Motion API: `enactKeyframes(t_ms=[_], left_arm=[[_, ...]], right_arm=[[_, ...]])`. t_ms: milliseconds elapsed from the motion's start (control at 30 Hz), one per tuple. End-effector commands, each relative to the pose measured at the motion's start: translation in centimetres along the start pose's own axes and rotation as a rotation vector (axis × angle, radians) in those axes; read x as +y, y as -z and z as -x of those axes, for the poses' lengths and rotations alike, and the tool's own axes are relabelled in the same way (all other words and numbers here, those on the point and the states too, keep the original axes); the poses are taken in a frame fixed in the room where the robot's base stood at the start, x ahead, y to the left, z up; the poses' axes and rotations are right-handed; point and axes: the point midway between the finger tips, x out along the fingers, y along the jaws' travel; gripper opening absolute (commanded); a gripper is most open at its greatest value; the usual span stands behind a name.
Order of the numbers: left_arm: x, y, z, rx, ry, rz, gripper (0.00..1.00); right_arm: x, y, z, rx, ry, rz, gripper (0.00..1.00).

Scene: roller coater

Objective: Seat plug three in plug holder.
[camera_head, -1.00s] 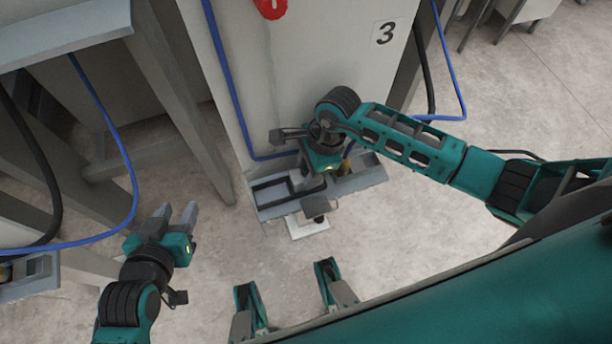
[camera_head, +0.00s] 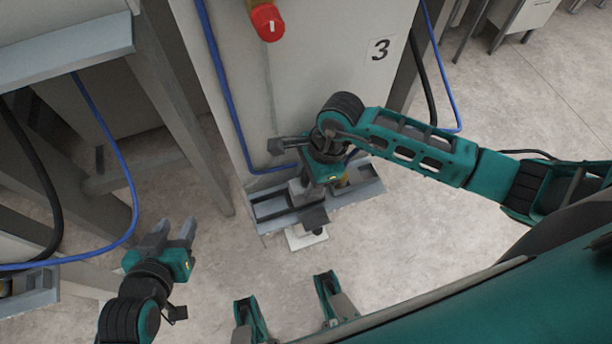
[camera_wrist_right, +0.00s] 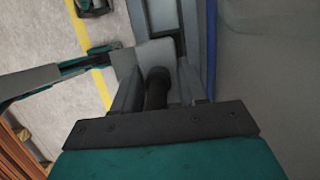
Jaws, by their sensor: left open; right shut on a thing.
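The plug holder appears to be the grey tray-like bracket (camera_head: 270,209) low on the front of the cabinet marked 3. My right gripper (camera_head: 303,191) is over this bracket, fingers pointing down into its area. In the right wrist view its fingers (camera_wrist_right: 157,85) are shut around a dark cylindrical piece (camera_wrist_right: 156,92), which I take to be plug three. My left gripper (camera_head: 170,235) is open and empty, to the left, away from the bracket.
A dark block (camera_head: 314,217) and a pale plate (camera_head: 305,240) stick out at the bracket's front. A blue cable (camera_head: 219,85) runs down the cabinet (camera_head: 300,90), which has a red knob (camera_head: 267,20). A grey frame leg (camera_head: 184,115) stands left.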

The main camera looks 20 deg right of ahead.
Motion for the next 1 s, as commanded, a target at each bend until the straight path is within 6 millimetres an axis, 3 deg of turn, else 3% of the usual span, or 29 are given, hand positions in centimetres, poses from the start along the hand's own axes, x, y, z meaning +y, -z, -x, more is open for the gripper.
enactKeyframes(t_ms=[100,600,800,1000], left_arm=[[-0.2,0.2,0.1,0.001,0.005,-0.002,0.43],[-0.7,0.0,0.3,-0.004,0.014,-0.008,0.43],[-0.6,-0.1,0.4,-0.007,0.014,-0.009,0.43],[-0.6,-0.3,0.5,-0.01,0.013,-0.009,0.43]], right_arm=[[3.1,0.1,-0.1,0.001,-0.008,0.003,0.01],[13.4,0.0,-0.1,-0.001,-0.008,0.001,0.01],[15.9,0.0,-0.1,-0.001,-0.006,0.0,0.01],[16.6,0.0,-0.1,-0.002,-0.005,0.0,0.01]])
